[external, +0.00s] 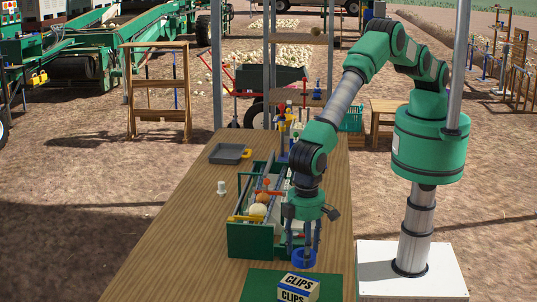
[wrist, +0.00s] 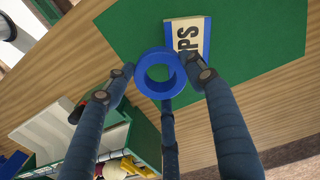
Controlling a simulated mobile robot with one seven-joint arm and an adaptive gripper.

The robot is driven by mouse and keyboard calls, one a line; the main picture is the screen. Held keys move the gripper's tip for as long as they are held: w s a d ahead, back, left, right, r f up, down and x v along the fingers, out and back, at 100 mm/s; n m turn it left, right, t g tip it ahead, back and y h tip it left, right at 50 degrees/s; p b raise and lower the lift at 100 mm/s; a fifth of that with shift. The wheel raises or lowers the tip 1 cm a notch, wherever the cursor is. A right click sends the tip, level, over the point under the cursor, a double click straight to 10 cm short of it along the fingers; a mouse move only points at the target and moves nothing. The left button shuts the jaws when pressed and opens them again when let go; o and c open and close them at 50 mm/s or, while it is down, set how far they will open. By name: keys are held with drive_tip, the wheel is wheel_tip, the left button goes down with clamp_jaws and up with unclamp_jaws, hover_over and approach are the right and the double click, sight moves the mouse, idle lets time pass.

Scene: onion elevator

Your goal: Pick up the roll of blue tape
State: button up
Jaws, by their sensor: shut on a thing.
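The roll of blue tape (external: 304,259) is low at the near right of the wooden table, between the green toolbox and the green mat. In the wrist view the blue tape (wrist: 142,78) is a ring with an open centre. My gripper (external: 303,247) points down and is shut on the tape, with fingers at opposite sides of its outer rim. The wrist view shows the gripper (wrist: 158,68) with the ring between its fingertips. I cannot tell whether the tape touches the table.
A box marked CLIPS (external: 298,288) sits on the green mat (external: 258,284), close to the tape. A green toolbox (external: 250,240) with several items stands just left of my gripper. A grey pan (external: 228,153) and white object (external: 221,187) lie farther back. The table's left front is clear.

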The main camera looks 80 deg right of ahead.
drive_tip(key=s+d+r+b, duration=0.1)
drive_tip(key=s+d, duration=0.6)
drive_tip(key=d, duration=0.4)
drive_tip(key=shift+r, duration=0.15)
drive_tip(key=shift+d, duration=0.15)
idle(0.6)
drive_tip(key=shift+s+a+r+n+b, duration=0.1)
drive_tip(key=shift+a+n+b, duration=0.6)
drive_tip(key=shift+n, duration=0.65)
drive_tip(key=shift+s+a+r+n+b, duration=0.1)
drive_tip(key=shift+a+n+b, duration=0.6)
drive_tip(key=shift+n, duration=0.65)
hover_over(299, 282)
drive_tip(key=shift+f+p, duration=0.4)
drive_tip(key=shift+f, duration=0.4)
drive_tip(key=shift+f, duration=0.1)
drive_tip(key=shift+f, duration=1.7)
drive_tip(key=shift+c, duration=0.2)
